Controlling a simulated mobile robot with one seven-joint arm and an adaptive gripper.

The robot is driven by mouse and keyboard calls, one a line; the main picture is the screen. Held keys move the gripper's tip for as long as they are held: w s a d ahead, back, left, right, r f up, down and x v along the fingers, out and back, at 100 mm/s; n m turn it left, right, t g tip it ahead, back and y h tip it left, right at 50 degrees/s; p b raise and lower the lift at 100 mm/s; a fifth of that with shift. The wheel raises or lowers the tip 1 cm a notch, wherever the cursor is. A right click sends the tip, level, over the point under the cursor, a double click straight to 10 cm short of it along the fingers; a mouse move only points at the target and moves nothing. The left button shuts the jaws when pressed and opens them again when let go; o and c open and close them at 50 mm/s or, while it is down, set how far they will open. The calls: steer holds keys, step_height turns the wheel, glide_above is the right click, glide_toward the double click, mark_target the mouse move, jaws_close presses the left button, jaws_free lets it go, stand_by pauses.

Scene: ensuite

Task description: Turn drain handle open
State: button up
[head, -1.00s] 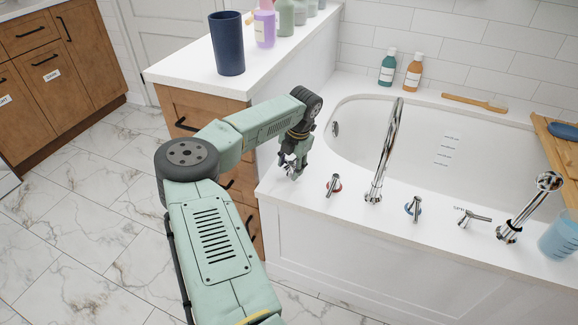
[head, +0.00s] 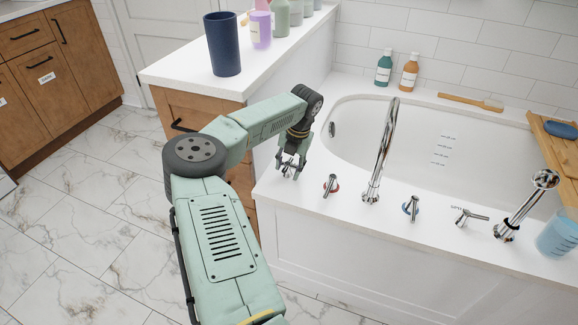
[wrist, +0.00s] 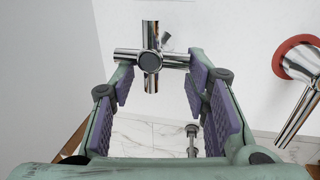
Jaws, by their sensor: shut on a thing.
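The drain handle is a chrome cross-shaped handle (wrist: 149,62) on the tub's white deck. My gripper (wrist: 156,66) is shut on this bar, with a purple-padded finger at each end. In the head view my gripper (head: 289,165) reaches down to the left front corner of the tub deck. It hides much of the handle there. I cannot read any label beside the handle.
A red-ringed tap handle (head: 331,185) stands just right of my gripper. Beyond it are the tall chrome spout (head: 380,150), a blue-ringed handle (head: 411,208), a lever (head: 470,216) and a hand shower (head: 525,205). A counter with a dark blue cup (head: 223,45) is at left.

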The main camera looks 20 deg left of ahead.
steer(key=o, duration=1.1)
steer(key=shift+w+a+r, duration=0.15)
steer(key=shift+a+r, duration=0.05)
steer(key=shift+a, duration=0.55)
steer(key=shift+o, duration=1.2)
steer(key=shift+d, duration=0.1)
steer(key=shift+d+f, duration=0.1)
steer(key=shift+d, duration=0.1)
step_height(320, 180, up, 12)
steer(key=d, duration=0.2)
steer(key=shift+s+d, duration=0.15)
steer(key=shift+s, duration=0.05)
steer(key=shift+s+f, duration=0.1)
steer(key=shift+f, duration=0.05)
